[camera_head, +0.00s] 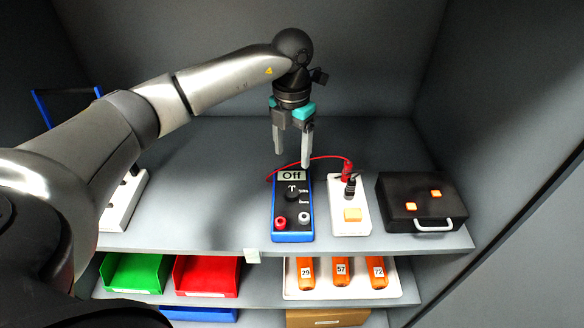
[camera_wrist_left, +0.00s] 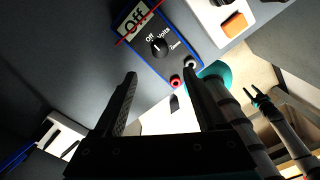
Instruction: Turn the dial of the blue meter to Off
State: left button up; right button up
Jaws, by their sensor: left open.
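The blue meter (camera_head: 292,236) lies face up on the upper shelf, with a black face and a round black dial (camera_head: 292,190). Its display (camera_head: 291,175) reads "Off". In the left wrist view the dial (camera_wrist_left: 159,47) sits beside the printed words "Off" and "Volts"; its exact pointing is hard to read. My left gripper (camera_head: 292,160) is open and empty, above and behind the meter, apart from the dial. Its fingers (camera_wrist_left: 163,90) show in the left wrist view. A small forked arm end (camera_wrist_left: 262,96), apparently my right gripper, shows there too; its jaws are unclear.
Right of the meter stand a white block (camera_head: 351,226) with an orange button and a black case (camera_head: 420,200). Bins and orange cylinders fill the shelf below.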

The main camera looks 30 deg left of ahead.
pick_arm(q)
jog(key=shift+r, duration=1.55)
jog(key=shift+d, duration=0.1)
